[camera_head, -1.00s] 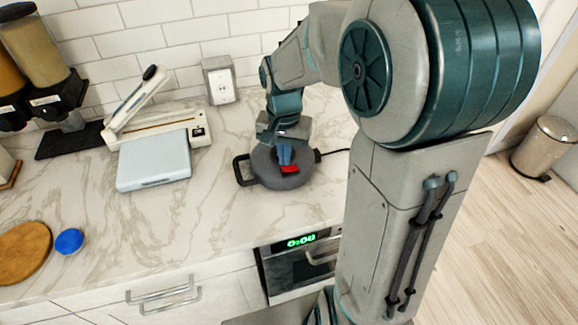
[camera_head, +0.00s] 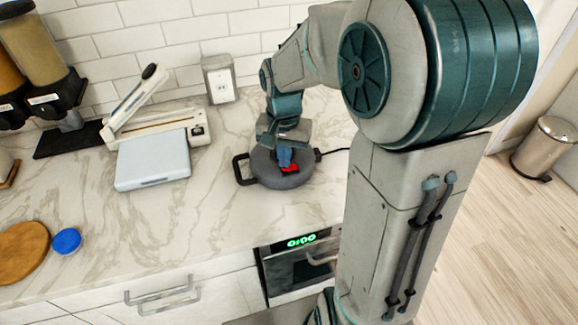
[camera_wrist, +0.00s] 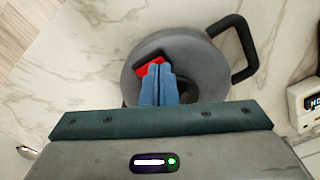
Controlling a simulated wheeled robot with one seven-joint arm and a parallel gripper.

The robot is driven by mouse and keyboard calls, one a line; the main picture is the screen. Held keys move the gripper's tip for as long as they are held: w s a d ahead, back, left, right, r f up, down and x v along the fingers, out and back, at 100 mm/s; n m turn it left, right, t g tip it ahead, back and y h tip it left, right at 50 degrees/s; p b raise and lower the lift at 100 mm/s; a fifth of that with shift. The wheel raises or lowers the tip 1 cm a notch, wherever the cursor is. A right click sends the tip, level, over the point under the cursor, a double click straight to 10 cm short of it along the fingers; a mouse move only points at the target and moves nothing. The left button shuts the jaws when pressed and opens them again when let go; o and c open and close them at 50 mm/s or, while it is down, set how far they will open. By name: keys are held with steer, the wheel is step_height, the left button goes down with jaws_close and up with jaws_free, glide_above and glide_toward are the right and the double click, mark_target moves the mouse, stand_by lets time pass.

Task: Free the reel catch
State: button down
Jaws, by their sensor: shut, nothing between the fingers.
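The reel (camera_head: 264,176) is a round grey drum lying on the marble counter, with a black loop handle on its left and a dark cord running off to the right. Its catch (camera_head: 291,168) is a red piece on top of the drum. In the wrist view the red catch (camera_wrist: 150,68) shows at the tips of my fingers, beside a dark bar. My gripper (camera_head: 285,160) points down over the reel with its blue fingers shut together and nothing between them. The fingertips are at the catch and partly cover it; I cannot tell whether they press on it.
A white-and-grey trimmer-like device (camera_head: 160,130) and a pale blue box (camera_head: 153,160) stand left of the reel. A blue lid (camera_head: 67,241) and a wooden board (camera_head: 22,252) lie at front left. The counter between is clear.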

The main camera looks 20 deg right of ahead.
steer(key=shift+f+b, duration=0.4)
steer(key=shift+f, duration=0.15)
steer(key=shift+r+p, duration=2.7)
steer(key=shift+r, duration=0.85)
steer(key=shift+s, duration=0.1)
steer(key=s+r+n+t, duration=0.1)
steer(key=s+r+n, duration=0.1)
steer(key=s, duration=0.5)
steer(key=s+r+n+t, duration=0.2)
steer(key=s+n, duration=0.2)
steer(key=s, duration=0.3)
steer(key=shift+s+r, duration=0.15)
steer(key=shift+r, duration=0.2)
steer(key=shift+a, duration=0.15)
